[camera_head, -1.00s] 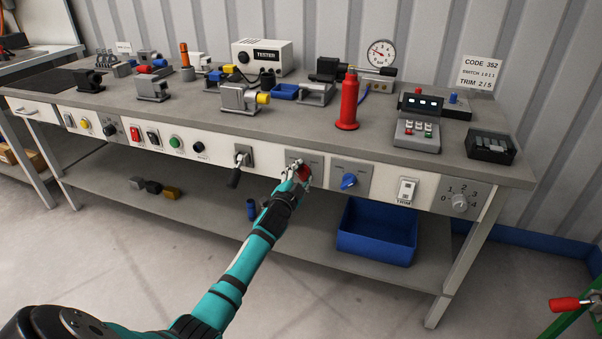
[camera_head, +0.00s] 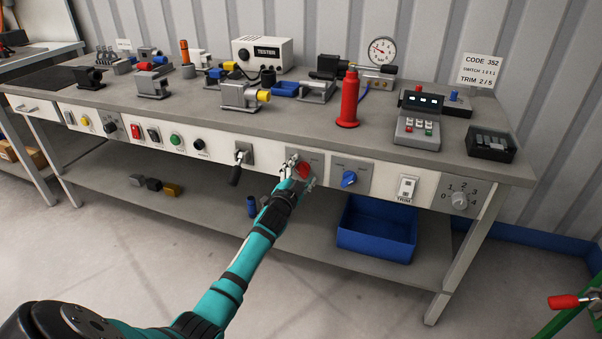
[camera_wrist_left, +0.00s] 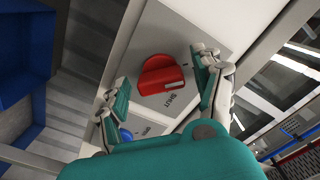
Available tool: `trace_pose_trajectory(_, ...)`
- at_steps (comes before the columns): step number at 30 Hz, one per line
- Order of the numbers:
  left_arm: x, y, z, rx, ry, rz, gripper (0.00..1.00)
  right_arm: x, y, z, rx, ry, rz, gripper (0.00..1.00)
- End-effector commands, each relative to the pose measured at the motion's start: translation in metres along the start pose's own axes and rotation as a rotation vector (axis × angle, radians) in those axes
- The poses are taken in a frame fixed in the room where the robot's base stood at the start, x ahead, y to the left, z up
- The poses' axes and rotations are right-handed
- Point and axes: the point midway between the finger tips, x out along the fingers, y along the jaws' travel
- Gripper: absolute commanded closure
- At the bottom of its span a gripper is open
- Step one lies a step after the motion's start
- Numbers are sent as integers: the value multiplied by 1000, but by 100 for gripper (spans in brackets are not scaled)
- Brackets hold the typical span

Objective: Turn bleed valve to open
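A red valve knob (camera_head: 304,171) sits on a grey plate on the bench's front panel. My left gripper (camera_head: 299,175) is at the red knob. In the wrist view its fingers (camera_wrist_left: 163,88) are spread on either side of the knob, with gaps showing. My right gripper is not in view.
A black lever (camera_head: 236,174) hangs left of the red knob, and a TRIM switch (camera_head: 407,188) is right of the blue one. A blue bin (camera_head: 377,232) stands on the lower shelf. A red bottle (camera_head: 348,100) and a gauge (camera_head: 381,52) are on the bench top.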

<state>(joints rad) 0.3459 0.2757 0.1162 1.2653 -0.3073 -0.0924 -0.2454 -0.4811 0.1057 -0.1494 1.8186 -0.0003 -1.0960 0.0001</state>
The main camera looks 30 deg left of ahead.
Motion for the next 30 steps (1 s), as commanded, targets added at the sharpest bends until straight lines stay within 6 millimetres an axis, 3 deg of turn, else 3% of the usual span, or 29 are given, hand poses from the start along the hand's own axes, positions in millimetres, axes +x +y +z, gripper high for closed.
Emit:
trace_pose_trajectory(6,-1,-1,-1,2,2,-1,33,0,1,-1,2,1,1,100)
trace_pose_trajectory(10,-13,0,0,2,2,-1,33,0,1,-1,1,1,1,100)
trace_pose_trajectory(21,-88,0,1,1,0,1,33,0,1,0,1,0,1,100)
trace_pose_trajectory(30,-119,0,0,0,0,0,33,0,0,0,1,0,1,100)
